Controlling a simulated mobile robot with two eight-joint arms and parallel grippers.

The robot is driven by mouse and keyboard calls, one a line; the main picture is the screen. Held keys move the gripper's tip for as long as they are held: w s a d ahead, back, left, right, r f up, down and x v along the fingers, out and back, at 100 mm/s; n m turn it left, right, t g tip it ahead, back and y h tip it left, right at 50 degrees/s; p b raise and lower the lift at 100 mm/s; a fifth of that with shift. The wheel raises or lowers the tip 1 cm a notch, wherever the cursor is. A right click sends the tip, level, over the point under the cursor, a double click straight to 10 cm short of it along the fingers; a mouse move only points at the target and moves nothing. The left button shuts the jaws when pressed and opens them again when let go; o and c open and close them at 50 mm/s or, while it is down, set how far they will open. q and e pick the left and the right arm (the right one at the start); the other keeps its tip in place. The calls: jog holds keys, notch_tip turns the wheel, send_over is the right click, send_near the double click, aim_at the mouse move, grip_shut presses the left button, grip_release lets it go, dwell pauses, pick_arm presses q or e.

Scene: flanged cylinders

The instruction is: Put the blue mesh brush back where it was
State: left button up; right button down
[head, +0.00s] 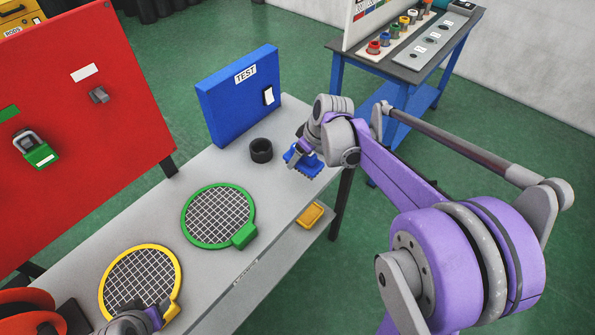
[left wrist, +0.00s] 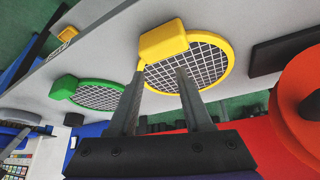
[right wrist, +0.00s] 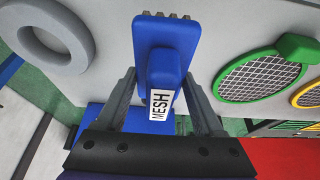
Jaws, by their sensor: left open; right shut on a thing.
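The blue brush (head: 303,163) is in my right gripper (head: 299,152), above the far right end of the grey table (head: 215,275). In the right wrist view the brush (right wrist: 165,32) has a white "MESH" label and grey bristles at its top edge; the fingers (right wrist: 160,85) are on both sides of it. My left gripper (head: 145,318) is low at the near left, by the yellow-rimmed mesh screen (head: 176,268). In the left wrist view its fingers (left wrist: 160,80) are apart, in front of the yellow screen's block (left wrist: 163,42); I cannot tell whether they touch it.
A green-rimmed mesh screen (head: 186,223) lies mid-table. A dark round cup (head: 261,150) stands near a blue "TEST" panel (head: 235,100). A red panel (head: 85,125) stands along the back. A yellow item (head: 310,215) is on a lower ledge. A side table (head: 400,70) stands beyond.

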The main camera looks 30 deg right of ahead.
aim_at(301, 164)
pick_arm(q)
jog(key=shift+s+f, duration=0.2)
jog(key=shift+s, duration=0.15)
pick_arm(e)
jog(key=f, duration=0.3)
jog(key=shift+s, duration=0.25)
pick_arm(q)
jog(key=shift+f, duration=0.2)
pick_arm(e)
jog(key=shift+w+f, duration=0.1)
jog(key=shift+f, duration=2.15)
pick_arm(q)
jog(key=shift+f+b, duration=0.15)
jog(key=shift+b, duration=0.2)
pick_arm(e)
jog(key=shift+f, duration=0.2)
grip_release()
jog(key=shift+r, duration=0.15)
